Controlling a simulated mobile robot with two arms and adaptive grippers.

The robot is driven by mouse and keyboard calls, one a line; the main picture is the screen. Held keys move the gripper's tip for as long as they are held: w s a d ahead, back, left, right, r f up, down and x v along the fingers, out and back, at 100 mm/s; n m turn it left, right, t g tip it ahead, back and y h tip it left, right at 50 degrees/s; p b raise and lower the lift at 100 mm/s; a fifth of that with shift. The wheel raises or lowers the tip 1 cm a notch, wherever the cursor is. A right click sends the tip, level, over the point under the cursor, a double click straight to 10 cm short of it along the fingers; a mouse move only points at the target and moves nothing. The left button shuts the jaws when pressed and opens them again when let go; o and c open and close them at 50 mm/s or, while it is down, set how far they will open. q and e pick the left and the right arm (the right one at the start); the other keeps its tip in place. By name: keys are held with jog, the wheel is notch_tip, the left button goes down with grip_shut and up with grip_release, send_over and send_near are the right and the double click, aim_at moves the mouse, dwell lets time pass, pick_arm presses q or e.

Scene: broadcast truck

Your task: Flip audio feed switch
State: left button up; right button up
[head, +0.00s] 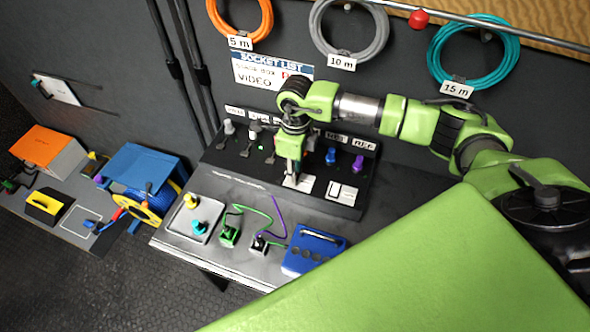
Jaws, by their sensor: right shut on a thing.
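A black control panel (230,163) stands at the back of the dark table, with a row of labelled connectors and two white switch plates low on its right half. My right gripper (292,178) points down at the left switch plate (304,184). Its fingers are shut on the small switch there, which they mostly hide. The right switch plate (346,194) is uncovered and carries a dark lever. The lettering on both plates is too small to read, so I cannot tell which is the audio feed. My left gripper is not in view.
Yellow and teal plugs on a tray (187,233), a green connector (229,234) and a blue box (314,250) lie on the table in front. Coiled orange (240,40), grey (349,58) and teal (473,85) cables hang behind. Orange (50,150) and blue (142,168) boxes stand left.

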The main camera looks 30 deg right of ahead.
jog(key=shift+s+a+f+t+h+b, duration=0.15)
jog(key=shift+s+a+t+h+b, duration=0.1)
jog(key=shift+t+h+b, duration=0.45)
jog(key=o, duration=1.1)
jog(key=shift+r, duration=0.4)
notch_tip(320, 180, up, 11)
jog(key=s+a, duration=0.1)
jog(key=shift+s+a+r, duration=0.15)
jog(key=shift+a+r, duration=0.05)
jog(key=shift+a, duration=0.1)
